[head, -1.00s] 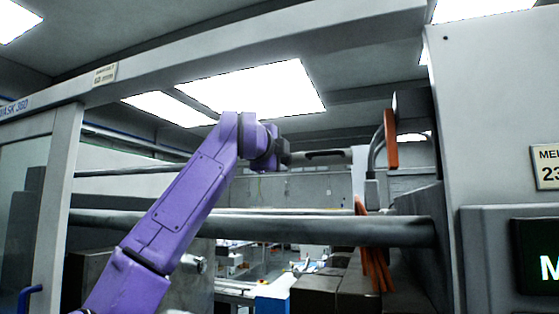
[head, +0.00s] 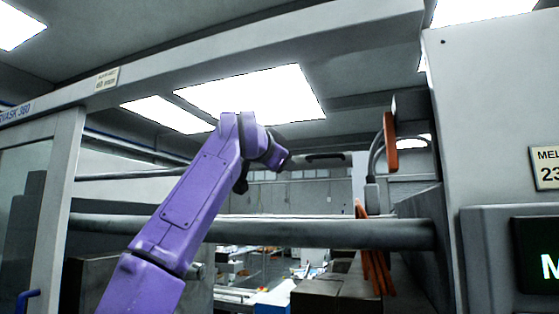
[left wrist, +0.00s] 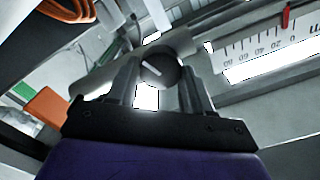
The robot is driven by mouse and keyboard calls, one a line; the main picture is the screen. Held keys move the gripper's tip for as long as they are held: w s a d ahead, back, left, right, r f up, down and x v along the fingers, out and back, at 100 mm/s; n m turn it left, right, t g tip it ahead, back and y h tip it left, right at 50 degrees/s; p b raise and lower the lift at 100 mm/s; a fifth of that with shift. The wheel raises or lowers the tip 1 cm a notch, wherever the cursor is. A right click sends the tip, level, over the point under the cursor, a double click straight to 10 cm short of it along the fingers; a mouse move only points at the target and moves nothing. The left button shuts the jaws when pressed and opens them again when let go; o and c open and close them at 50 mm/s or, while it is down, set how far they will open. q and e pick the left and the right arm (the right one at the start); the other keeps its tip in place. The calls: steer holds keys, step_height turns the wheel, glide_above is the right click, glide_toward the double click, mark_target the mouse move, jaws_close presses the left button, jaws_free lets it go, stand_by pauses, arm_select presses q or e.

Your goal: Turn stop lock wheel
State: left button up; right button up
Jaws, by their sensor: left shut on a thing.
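The stop lock wheel shows in the left wrist view as a dark round knob (left wrist: 168,77) with a short white line on its face. It sits between the two grey fingers of my left gripper (left wrist: 160,88), which is shut on it. In the head view, my purple left arm reaches up from the lower left, and its wrist ends beside a grey bar with a dark slot (head: 325,158). The wheel cannot be made out in the head view. My right gripper is not in view.
In the left wrist view, a white scale (left wrist: 262,45) with a red pointer (left wrist: 286,17) is at upper right. In the head view, a thick horizontal rod (head: 330,233) crosses behind my arm. Orange parts (head: 390,140) hang right of the bar. A grey panel (head: 490,100) stands at right.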

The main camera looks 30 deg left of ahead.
arm_select(q)
steer(key=shift+f+n, duration=0.15)
steer(key=shift+n, duration=1.45)
steer(key=o, duration=1)
steer(key=shift+o, duration=0.2)
steer(key=b+v, duration=0.5)
steer(key=v, duration=0.5)
steer(key=shift+s+b, duration=0.3)
